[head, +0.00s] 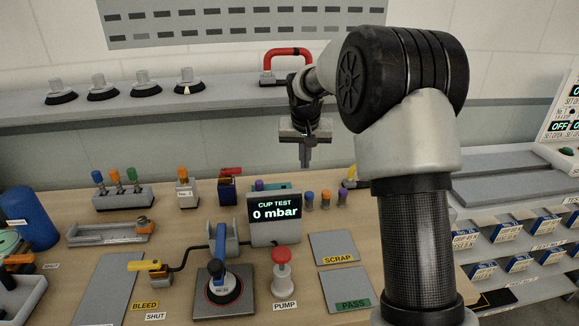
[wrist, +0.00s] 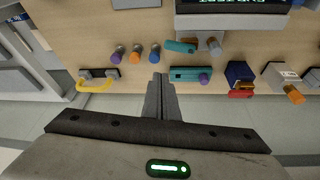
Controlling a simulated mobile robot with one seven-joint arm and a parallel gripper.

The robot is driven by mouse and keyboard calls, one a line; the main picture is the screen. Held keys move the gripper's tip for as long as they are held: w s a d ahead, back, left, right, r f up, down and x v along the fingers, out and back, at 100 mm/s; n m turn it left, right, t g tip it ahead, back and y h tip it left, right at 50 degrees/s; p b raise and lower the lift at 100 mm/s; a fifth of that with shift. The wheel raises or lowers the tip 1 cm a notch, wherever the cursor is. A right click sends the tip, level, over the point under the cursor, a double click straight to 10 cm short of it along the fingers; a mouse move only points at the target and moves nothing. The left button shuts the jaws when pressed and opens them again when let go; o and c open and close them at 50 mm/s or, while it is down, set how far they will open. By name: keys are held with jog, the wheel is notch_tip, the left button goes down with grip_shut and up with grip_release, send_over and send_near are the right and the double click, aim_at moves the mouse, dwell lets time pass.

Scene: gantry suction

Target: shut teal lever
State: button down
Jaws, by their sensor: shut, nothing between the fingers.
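A teal lever (wrist: 180,46) shows in the wrist view, lying sideways beside a metal fitting (wrist: 214,45) behind the display. In the head view the display hides this spot. A teal block (wrist: 185,74) with a purple knob (wrist: 204,79) stands close by; the purple knob also shows in the head view (head: 259,185). My gripper (wrist: 160,78) is shut and empty, with its fingertips pointing down between the teal block and several small capped vials. In the head view my gripper (head: 304,160) hangs above the back of the bench, apart from the lever.
The "CUP TEST 0 mbar" display (head: 274,216) stands in front of the lever. Capped vials (wrist: 136,55) and a yellow handle (wrist: 92,86) are on one side. A navy block with a red lever (wrist: 240,75) and a grey block with an orange knob (wrist: 282,78) are on the other.

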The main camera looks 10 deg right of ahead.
jog(key=w+r+p+x, duration=0.1)
jog(key=w+p+x, duration=0.2)
jog(key=x, duration=1.4)
jog(key=shift+m, duration=0.4)
jog(key=shift+s+a+r+p, duration=0.1)
jog(key=shift+s+a+p, duration=0.15)
jog(key=shift+s, duration=0.45)
jog(key=shift+s+a+r+p, duration=0.1)
jog(key=shift+s+a, duration=0.1)
jog(key=shift+s, duration=0.55)
jog(key=shift+s+a+r+p, duration=0.1)
jog(key=shift+s+a+p, duration=0.15)
jog(key=shift+s, duration=0.45)
